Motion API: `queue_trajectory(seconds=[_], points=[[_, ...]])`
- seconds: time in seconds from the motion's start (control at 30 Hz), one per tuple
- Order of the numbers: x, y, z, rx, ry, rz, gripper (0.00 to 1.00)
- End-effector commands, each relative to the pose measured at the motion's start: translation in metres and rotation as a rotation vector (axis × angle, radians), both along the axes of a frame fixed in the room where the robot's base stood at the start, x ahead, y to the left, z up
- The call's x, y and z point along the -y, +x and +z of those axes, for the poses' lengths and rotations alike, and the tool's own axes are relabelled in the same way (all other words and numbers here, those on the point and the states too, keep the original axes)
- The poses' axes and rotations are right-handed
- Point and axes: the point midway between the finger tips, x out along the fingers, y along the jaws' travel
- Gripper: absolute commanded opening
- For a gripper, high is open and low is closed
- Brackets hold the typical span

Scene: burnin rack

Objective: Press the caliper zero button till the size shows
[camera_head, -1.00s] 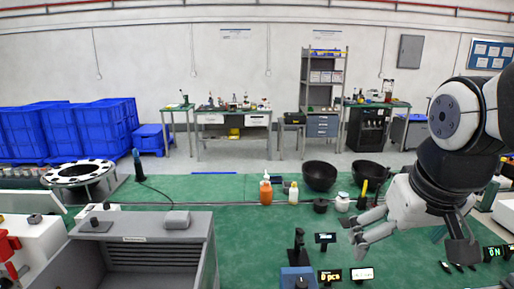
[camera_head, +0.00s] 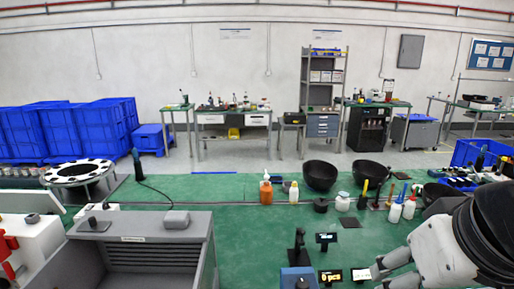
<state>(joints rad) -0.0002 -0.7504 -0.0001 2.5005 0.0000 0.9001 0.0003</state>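I cannot clearly make out a caliper or its zero button. Small displays stand on the green bench at the lower middle: a dark one on a stand (camera_head: 326,238), one with yellow lettering that seems to read "0 pcs" (camera_head: 330,276), and a pale lit one (camera_head: 361,274). My gripper (camera_head: 388,275) is low at the right, its grey finger tips just right of the pale display. Whether it touches anything there I cannot tell. The rest of its fingers is cut off by the bottom edge, so its opening is unclear.
A dark upright stand on a blue base (camera_head: 297,272) is left of the displays. A grey open-fronted machine (camera_head: 150,225) fills the lower left. Bottles (camera_head: 266,190) and black bowls (camera_head: 320,175) line the back of the bench. The green surface (camera_head: 260,225) between is clear.

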Motion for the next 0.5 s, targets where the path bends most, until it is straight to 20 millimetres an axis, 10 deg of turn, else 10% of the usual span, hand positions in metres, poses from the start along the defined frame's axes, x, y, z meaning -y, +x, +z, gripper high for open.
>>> queue_trajectory(seconds=[0.17, 0.5], points=[[0.0000, 0.0002, 0.0001, 0.000, 0.000, 0.000, 0.00], [0.0001, 0.0002, 0.0001, 0.000, 0.000, 0.000, 0.00]])
